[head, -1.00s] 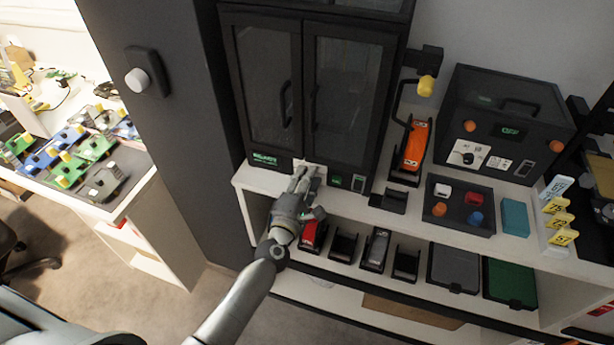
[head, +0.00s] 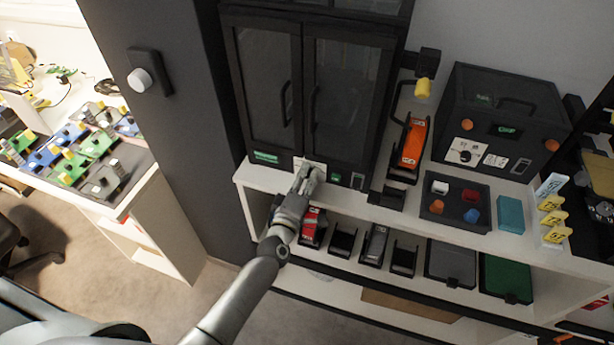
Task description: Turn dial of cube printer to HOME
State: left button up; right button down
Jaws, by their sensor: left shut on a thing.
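A tall black machine with two glass doors (head: 348,95) stands on the white shelf unit. I take it for the cube printer, though no name can be read. A white dial plate (head: 301,163) sits low on its front, and my left gripper (head: 309,174) covers most of it. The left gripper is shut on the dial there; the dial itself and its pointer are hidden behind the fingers. The label words are too small to read. A smaller black box (head: 500,115) at the right has its own white plate with a black dial (head: 464,156). My right gripper is out of view.
A black tray with coloured knobs (head: 432,211), a teal block (head: 510,214) and an orange tool (head: 411,146) are on the shelf top, right of the gripper. Several black holders and bins fill the lower shelf. A dark pillar (head: 180,120) stands at the left.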

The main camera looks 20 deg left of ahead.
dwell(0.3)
pick_arm(q)
jog(key=o, duration=1)
jog(key=shift+s, duration=0.1)
jog(key=s, duration=1.2)
jog(key=shift+a, duration=0.15)
